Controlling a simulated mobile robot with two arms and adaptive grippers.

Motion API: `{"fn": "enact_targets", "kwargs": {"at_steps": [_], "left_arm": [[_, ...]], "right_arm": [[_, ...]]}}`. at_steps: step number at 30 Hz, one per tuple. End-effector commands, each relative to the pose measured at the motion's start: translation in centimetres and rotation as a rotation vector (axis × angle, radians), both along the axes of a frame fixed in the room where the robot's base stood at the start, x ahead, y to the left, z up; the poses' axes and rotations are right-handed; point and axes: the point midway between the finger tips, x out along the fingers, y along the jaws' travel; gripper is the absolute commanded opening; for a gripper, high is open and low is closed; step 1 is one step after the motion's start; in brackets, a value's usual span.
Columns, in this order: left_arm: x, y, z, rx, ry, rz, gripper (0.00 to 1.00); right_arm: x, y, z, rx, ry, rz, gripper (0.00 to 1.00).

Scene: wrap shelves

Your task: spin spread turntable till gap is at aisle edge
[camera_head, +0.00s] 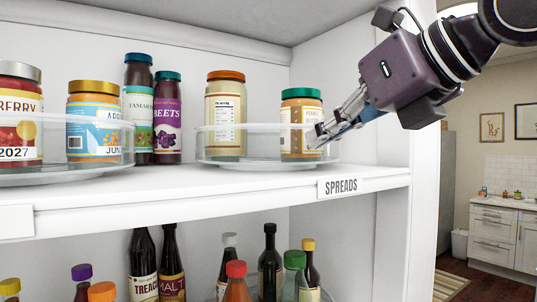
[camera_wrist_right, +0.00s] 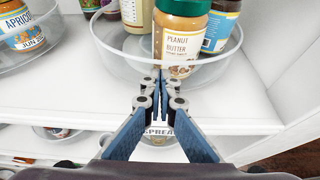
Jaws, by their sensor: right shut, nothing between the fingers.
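The spread turntable (camera_head: 262,165) is a clear round tray with a raised rim, on the upper shelf above the "SPREADS" label (camera_head: 340,186). It holds an orange-lidded jar (camera_head: 226,115) at the left and a green-lidded peanut butter jar (camera_head: 301,115) at the right front. The wrist view shows the tray (camera_wrist_right: 215,74), the peanut butter jar (camera_wrist_right: 182,38) and a blue-labelled jar (camera_wrist_right: 219,32) behind it. The front left of the tray is bare. My right gripper (camera_head: 320,136) is shut and empty at the rim, by the peanut butter jar; contact is unclear. My left gripper is out of view.
Another clear turntable (camera_head: 75,172) with jars stands at the left. A white side panel (camera_head: 352,105) bounds the shelf at the right. Bottles fill the lower shelf.

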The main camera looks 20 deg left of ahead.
Motion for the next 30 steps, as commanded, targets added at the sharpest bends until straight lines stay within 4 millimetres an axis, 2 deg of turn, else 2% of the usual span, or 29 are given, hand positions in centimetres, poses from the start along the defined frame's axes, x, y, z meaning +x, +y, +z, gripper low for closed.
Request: {"fn": "enact_targets", "kwargs": {"at_steps": [17,30], "left_arm": [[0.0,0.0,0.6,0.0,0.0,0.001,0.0],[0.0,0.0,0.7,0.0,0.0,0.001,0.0]], "right_arm": [[1.7,-1.4,0.0,0.0,0.002,-0.001,0.0],[1.9,-1.5,0.0,-0.001,0.001,0.001,0.0]]}}
